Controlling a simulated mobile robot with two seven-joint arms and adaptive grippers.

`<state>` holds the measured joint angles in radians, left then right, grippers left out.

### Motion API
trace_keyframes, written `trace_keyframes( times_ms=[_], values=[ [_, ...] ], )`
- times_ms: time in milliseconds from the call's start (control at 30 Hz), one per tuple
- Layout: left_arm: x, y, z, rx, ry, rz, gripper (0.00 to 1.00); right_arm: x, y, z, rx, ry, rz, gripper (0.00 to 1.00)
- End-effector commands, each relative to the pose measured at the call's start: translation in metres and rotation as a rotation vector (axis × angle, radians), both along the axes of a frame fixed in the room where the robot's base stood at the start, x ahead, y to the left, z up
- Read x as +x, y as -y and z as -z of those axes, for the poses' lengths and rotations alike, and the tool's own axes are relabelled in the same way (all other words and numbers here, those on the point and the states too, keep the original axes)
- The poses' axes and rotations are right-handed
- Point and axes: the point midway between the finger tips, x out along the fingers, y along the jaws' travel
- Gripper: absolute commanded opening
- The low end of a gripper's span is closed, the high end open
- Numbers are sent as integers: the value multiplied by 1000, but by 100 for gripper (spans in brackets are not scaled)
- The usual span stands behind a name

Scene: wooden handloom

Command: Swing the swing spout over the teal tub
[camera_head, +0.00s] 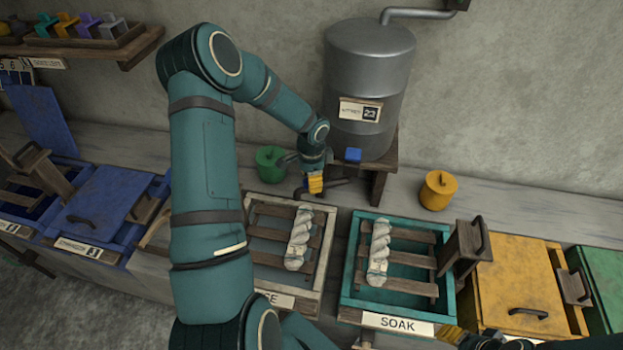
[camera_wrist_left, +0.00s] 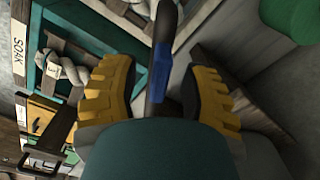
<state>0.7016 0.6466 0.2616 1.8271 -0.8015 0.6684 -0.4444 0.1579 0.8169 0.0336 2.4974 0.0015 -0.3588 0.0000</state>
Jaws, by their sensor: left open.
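The teal tub (camera_head: 345,285), labelled SOAK, stands right of centre with a wooden rack and a pale twisted skein in it. Its edge also shows in the wrist view (camera_wrist_left: 47,75). The swing spout (camera_head: 340,183) is a dark bar below the metal tank, partly hidden by my left gripper. My left gripper (camera_head: 315,183) has yellow fingertips and is at the spout. In the wrist view a dark bar with a blue part (camera_wrist_left: 158,90) lies between its open fingers, with gaps at both sides. My right gripper (camera_head: 455,334) shows only partly at the bottom edge.
The metal tank (camera_head: 368,75) stands on a wooden stand against the wall. A pale tub (camera_head: 322,215) with another skein is left of the teal one. A green pot (camera_head: 270,165) and a yellow pot (camera_head: 438,190) stand behind. A wooden post with a handle (camera_head: 465,250) rises at the teal tub's right.

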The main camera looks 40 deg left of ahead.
Motion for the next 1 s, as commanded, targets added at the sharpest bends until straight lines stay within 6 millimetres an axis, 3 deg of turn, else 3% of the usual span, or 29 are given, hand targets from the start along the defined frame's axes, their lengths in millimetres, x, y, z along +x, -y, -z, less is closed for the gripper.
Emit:
trace_keyframes(
  times_ms=[67, 167, 200, 667, 1000],
  values=[
    [0, 0, 0, 0, 0, 0, 41, 0, 0, 0, 0, 0, 0, 47],
    [0, 0, 0, 0, 0, 0, 6, 0, 0, 0, 0, 0, 0, 47],
    [0, 0, 0, 0, 0, 0, 0, 0, 0, 0, 0, 0, 0, 47],
    [-1, 2, 1, -1, -1, -15, 0, 0, 0, 3, 0, 0, 0, 47],
    [-9, 23, 4, 0, 0, -177, 0, 0, -1, 30, -3, 0, 2, 47]
  ],
)
